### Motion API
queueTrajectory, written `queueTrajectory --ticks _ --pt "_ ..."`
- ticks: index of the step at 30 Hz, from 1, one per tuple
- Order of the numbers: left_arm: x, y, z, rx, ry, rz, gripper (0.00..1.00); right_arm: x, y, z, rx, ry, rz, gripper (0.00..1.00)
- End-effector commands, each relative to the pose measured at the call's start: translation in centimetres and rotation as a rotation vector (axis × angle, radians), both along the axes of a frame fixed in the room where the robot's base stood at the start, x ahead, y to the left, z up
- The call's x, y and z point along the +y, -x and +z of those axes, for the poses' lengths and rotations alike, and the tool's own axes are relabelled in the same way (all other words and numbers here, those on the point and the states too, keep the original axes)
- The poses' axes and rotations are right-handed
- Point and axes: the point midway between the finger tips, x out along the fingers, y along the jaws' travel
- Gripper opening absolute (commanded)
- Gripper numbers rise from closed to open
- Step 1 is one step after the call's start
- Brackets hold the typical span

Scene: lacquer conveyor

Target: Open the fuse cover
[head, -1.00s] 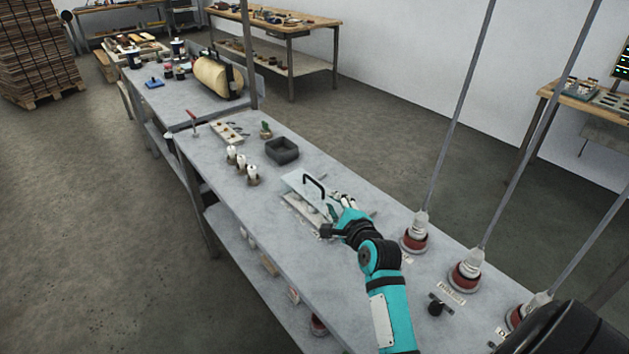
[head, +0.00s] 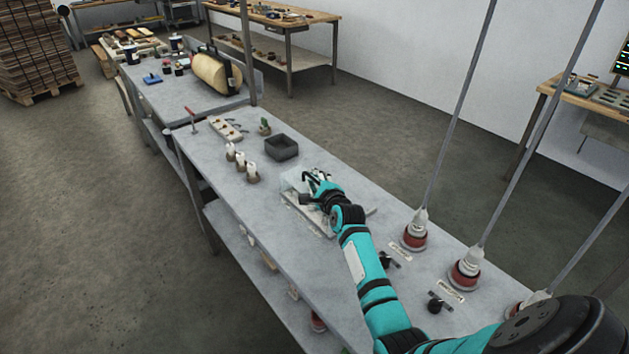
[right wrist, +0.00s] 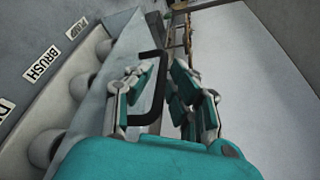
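The fuse cover (head: 294,181) is a pale panel on a flat fuse box (head: 291,197) in the middle of the bench. Its black bar handle (right wrist: 158,90) shows clearly in the right wrist view, and partly beside my fingers in the head view. My right gripper (head: 314,180) is at the handle. In the right wrist view my right gripper (right wrist: 165,92) has its fingers spread apart, with the handle between them and no clear grip on it. Labels such as BRUSH and round pale fuse parts show beside the cover. I cannot tell its exact tilt. My left gripper is not in view.
A dark square tray (head: 282,147) and several white-topped fuses (head: 241,160) stand beyond the box. Red-based posts with rods (head: 414,236) and a black knob (head: 438,303) stand on the near right of the bench (head: 290,270). The front strip is clear.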

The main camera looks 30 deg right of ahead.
Motion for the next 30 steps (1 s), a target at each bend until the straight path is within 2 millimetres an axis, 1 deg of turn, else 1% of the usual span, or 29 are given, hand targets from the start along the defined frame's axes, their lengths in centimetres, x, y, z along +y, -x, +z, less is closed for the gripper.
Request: queueTrajectory --ticks 4,5,6,9,22,23,26,30 --pt "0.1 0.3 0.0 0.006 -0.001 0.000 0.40 0.0 0.0 0.0 0.000 0.000 0.000 0.19" --pt "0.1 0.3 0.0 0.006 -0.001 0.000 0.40 0.0 0.0 0.0 0.000 0.000 0.000 0.16" --pt "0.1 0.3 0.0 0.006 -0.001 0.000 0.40 0.0 0.0 0.0 0.000 0.000 0.000 0.11" --pt "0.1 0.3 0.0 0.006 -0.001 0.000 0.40 0.0 0.0 0.0 0.000 0.000 0.000 0.00" --pt "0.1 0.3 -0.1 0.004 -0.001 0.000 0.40 -0.1 0.0 -0.1 0.001 0.001 -0.001 0.00" --pt "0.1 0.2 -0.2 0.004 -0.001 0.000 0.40 -0.3 0.0 -0.1 0.001 0.001 -0.001 0.00" --pt "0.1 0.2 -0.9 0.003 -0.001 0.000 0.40 -2.0 -0.1 -0.2 0.000 0.004 -0.003 0.00" --pt "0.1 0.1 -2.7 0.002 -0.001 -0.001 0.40 -5.7 -0.4 -0.5 -0.001 0.005 -0.004 0.00"
